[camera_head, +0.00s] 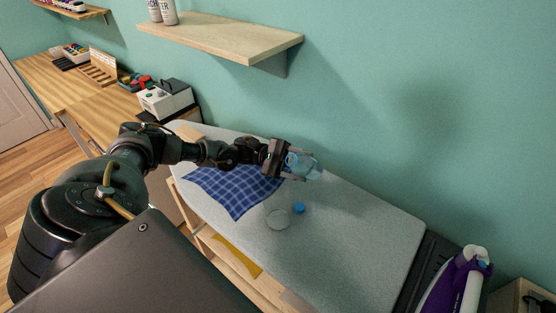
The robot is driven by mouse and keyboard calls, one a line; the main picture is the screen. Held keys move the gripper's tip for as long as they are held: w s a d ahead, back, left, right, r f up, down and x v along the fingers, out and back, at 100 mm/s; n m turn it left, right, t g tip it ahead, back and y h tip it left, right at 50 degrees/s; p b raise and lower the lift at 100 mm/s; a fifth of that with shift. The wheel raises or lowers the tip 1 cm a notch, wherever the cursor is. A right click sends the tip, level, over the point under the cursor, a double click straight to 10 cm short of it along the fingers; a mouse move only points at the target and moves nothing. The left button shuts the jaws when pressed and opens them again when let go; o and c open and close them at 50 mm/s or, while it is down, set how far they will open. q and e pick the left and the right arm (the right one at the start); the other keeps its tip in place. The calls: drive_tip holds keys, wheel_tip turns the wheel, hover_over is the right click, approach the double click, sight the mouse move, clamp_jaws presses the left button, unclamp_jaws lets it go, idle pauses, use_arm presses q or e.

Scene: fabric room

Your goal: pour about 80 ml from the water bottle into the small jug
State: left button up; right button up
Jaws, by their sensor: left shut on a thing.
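My left gripper (287,163) is shut on the water bottle (306,166), a clear bluish bottle above the far side of the grey ironing surface. The bottle looks tilted, with one end toward the right; I cannot tell how full it is. The small jug (277,219) is a clear round vessel on the grey surface, nearer to me and lower left of the bottle. The bottle is apart from the jug. A small blue cap (298,208) lies just right of the jug. My right gripper is not in view.
A blue plaid cloth (232,192) lies left of the jug on the grey ironing surface (345,240). A purple and white iron (456,283) stands at the right end. A wooden shelf (220,38) juts from the wall above. The surface right of the cap is clear.

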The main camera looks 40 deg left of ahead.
use_arm(q)
drive_tip(key=shift+w+f+m+b, duration=0.2)
drive_tip(key=shift+f+m+b, duration=0.1)
drive_tip(key=shift+m, duration=0.1)
drive_tip(key=f+m+b, duration=0.1)
drive_tip(key=f+b, duration=0.1)
drive_tip(key=w+f+m+b, duration=0.1)
drive_tip(key=f+b, duration=0.1)
drive_tip(key=b, duration=0.1)
drive_tip(key=shift+f+g, duration=0.15)
drive_tip(key=shift+g, duration=0.25)
drive_tip(key=shift+w+r+m+h, duration=0.2)
drive_tip(key=shift+r+m+h, duration=0.1)
drive_tip(key=shift+r+m, duration=0.2)
drive_tip(key=shift+w+m+g+b, duration=0.25)
drive_tip(key=shift+m+g+b, duration=0.2)
drive_tip(key=shift+m, duration=0.65)
drive_tip(key=shift+w+m+g, duration=0.15)
drive_tip(key=shift+m+g, duration=0.1)
drive_tip(key=shift+m, duration=0.35)
drive_tip(key=shift+r, duration=0.1)
drive_tip(key=shift+r+m+b, duration=0.25)
drive_tip(key=shift+m+b, duration=0.1)
drive_tip(key=shift+m, duration=0.05)
drive_tip(key=shift+s+r+m+g+h, duration=0.35)
drive_tip(key=shift+r+m+g, duration=0.2)
drive_tip(key=shift+m, duration=0.25)
drive_tip(key=shift+w+r+m+b, duration=0.25)
drive_tip(key=shift+w+m+b, duration=0.05)
drive_tip(key=shift+w+b, duration=0.1)
